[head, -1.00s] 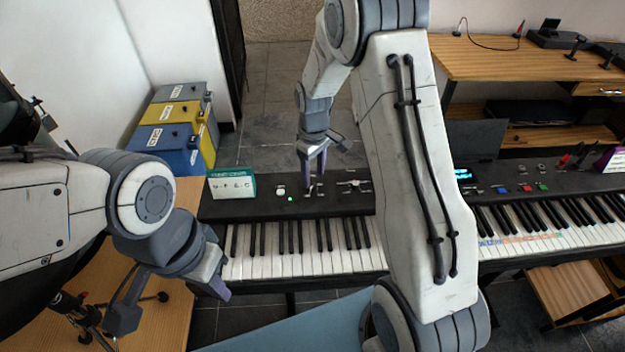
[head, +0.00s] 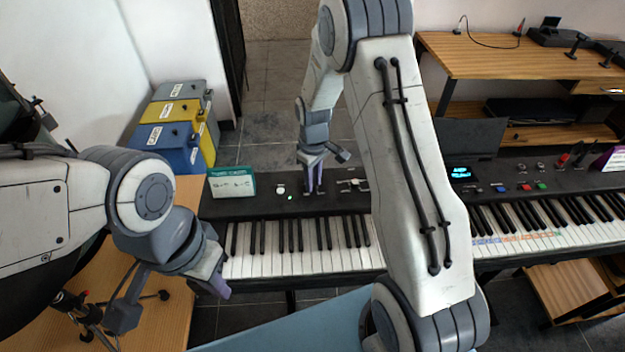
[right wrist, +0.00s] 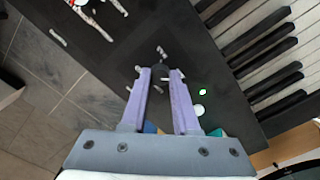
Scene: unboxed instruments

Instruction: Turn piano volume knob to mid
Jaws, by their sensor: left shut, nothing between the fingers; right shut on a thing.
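The piano (head: 300,264) has a black top panel and stands in front of me in the head view. My right gripper (head: 314,191) points down at this panel, and in the right wrist view its purple fingers (right wrist: 161,72) are close together over it. They are shut on a small knob, which the fingertips mostly hide; I cannot read its setting. A lit green light and a white round button (head: 281,189) are to the left of the fingers. My left gripper (head: 221,287) is shut and empty, in front of the piano's left end.
A green and white box (head: 232,183) stands on the panel's left end. My right forearm crosses in front of the piano's middle. Blue, yellow and grey bins (head: 178,112) stand at the back left. A wooden desk (head: 520,62) is at the back right.

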